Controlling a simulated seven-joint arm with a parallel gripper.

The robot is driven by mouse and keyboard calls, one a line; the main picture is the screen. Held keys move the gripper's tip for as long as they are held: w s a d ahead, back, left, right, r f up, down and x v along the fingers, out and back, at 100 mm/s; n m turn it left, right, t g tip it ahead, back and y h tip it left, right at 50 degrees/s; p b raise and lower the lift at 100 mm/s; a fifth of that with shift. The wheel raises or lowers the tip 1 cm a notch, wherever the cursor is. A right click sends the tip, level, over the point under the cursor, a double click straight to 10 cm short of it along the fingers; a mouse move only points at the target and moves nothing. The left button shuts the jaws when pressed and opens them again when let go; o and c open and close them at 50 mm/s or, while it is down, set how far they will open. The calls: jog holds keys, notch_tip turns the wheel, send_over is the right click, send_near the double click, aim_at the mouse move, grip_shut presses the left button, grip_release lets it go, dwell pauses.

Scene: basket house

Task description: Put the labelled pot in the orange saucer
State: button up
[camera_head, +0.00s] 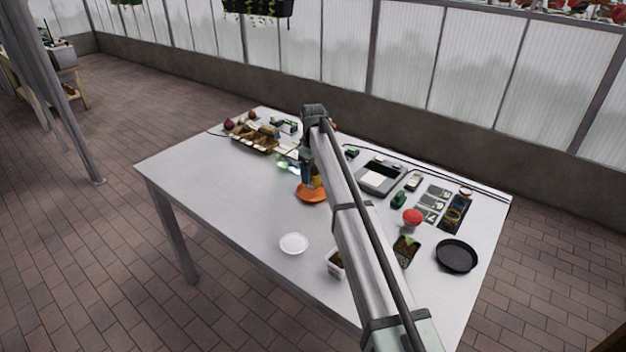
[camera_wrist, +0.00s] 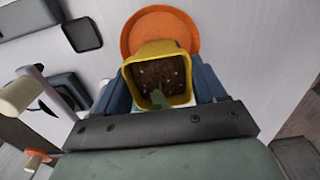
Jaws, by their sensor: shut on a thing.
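A yellow square pot (camera_wrist: 178,50) filled with brown soil is between the two blue-grey fingers of my gripper (camera_wrist: 163,88), which is shut on it. The pot also shows partly in the head view (camera_head: 317,181), behind my arm. I cannot make out a label on it. The orange saucer (camera_wrist: 135,32) lies on the table just beyond and partly under the pot in the wrist view. In the head view the orange saucer (camera_head: 308,197) is directly below my gripper (camera_head: 310,178). I cannot tell whether the pot touches the saucer.
A white saucer (camera_head: 294,243) and a black saucer (camera_head: 457,256) lie on the white table (camera_head: 215,190). A scale-like device (camera_head: 381,178), a red-topped item (camera_head: 412,217) and a brown carton (camera_head: 250,143) stand around. The left front is clear.

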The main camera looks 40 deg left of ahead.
aim_at(313, 170)
jog(key=shift+f, duration=1.55)
jog(key=shift+f, duration=0.15)
jog(key=o, duration=1.2)
jog(key=shift+o, duration=0.2)
notch_tip(313, 170, up, 12)
jog(key=shift+r, duration=0.15)
